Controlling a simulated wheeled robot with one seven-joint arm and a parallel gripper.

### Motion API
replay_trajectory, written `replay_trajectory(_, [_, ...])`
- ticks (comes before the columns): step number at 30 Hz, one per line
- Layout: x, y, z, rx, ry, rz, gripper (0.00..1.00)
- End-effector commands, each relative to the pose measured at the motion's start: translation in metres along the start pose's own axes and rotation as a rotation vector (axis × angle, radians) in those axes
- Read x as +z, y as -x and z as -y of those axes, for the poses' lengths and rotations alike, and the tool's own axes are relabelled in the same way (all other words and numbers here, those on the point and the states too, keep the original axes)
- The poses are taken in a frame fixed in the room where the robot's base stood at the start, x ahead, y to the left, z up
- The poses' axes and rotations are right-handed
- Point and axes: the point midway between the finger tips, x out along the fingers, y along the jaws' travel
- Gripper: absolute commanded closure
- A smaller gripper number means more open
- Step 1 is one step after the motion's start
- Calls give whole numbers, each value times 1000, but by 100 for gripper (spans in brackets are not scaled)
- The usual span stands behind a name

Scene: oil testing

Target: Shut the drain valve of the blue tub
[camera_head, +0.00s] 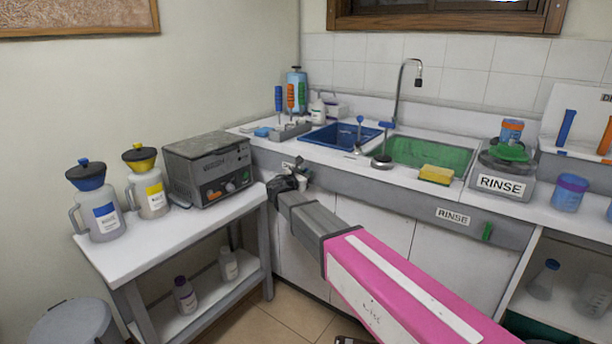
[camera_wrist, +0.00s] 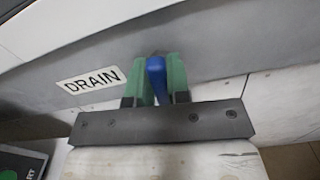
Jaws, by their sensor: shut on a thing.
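The blue tub (camera_head: 341,136) is set into the counter at the back, left of the green basin. In the wrist view, a blue valve handle (camera_wrist: 156,72) stands out from the grey counter front, just right of a DRAIN label (camera_wrist: 92,79). My gripper (camera_wrist: 158,88) is shut on the blue handle, with one green finger on each side of it. In the head view my gripper (camera_head: 292,166) is at the counter front below the blue tub. My arm and wrist hide the handle and the DRAIN label there.
A green basin (camera_head: 428,155) and a faucet (camera_head: 404,92) are to the right of the tub. A second green handle (camera_head: 487,232) is beside a RINSE label (camera_head: 452,216). A side table (camera_head: 150,240) with jugs and a grey machine (camera_head: 208,168) stands close left of my gripper.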

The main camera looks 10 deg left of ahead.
Motion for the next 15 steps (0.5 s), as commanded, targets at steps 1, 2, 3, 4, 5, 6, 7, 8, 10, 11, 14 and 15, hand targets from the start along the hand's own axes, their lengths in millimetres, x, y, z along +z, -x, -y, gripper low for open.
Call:
replay_trajectory(1, [0,0,0,0,-33,0,100])
replay_trajectory(2, [0,0,1,0,-57,0,100])
replay_trajectory(3, [0,0,1,0,-91,0,100])
replay_trajectory(4, [0,0,1,0,-117,0,100])
replay_trajectory(5, [0,0,1,0,-144,0,100])
replay_trajectory(6, [0,0,1,0,-182,0,100])
replay_trajectory(7, [0,0,2,0,-211,0,100])
replay_trajectory(8, [0,0,2,0,-239,0,100])
replay_trajectory(10, [0,0,2,0,-306,0,100])
replay_trajectory(11, [-1,0,2,0,-335,0,100])
replay_trajectory(14, [-1,0,3,0,-430,0,100])
replay_trajectory(15, [-1,0,3,0,-467,0,100])
